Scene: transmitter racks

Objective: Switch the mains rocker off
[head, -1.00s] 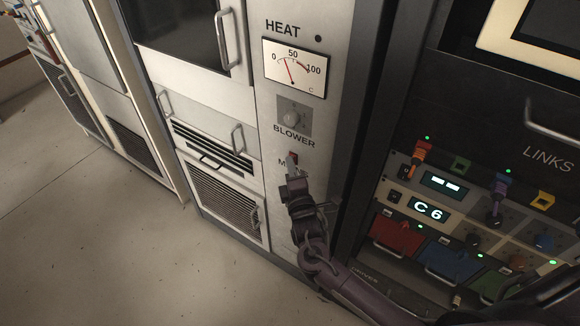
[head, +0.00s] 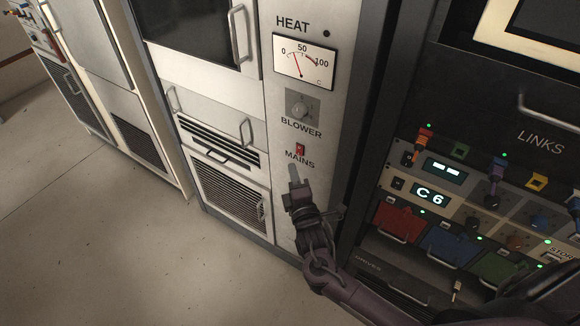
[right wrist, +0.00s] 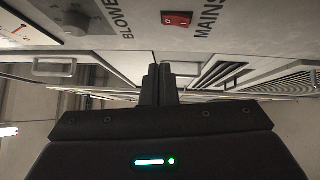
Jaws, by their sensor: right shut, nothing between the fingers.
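The red mains rocker (head: 300,150) sits on the light cabinet panel just above the MAINS label. In the right wrist view the rocker (right wrist: 177,19) shows red in a dark frame, at the top of the picture; which side is pressed is hard to tell. My right gripper (head: 294,172) is shut and empty, its fingertips below the rocker and apart from it in the head view. The shut fingers also show in the right wrist view (right wrist: 159,72), with a gap to the rocker. My left gripper is not in view.
Above the rocker are the BLOWER knob (head: 302,106) and the HEAT meter (head: 305,61). A vent with a handle (head: 217,146) lies to the left. The dark rack at right holds a console with coloured plugs and a C6 display (head: 430,194).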

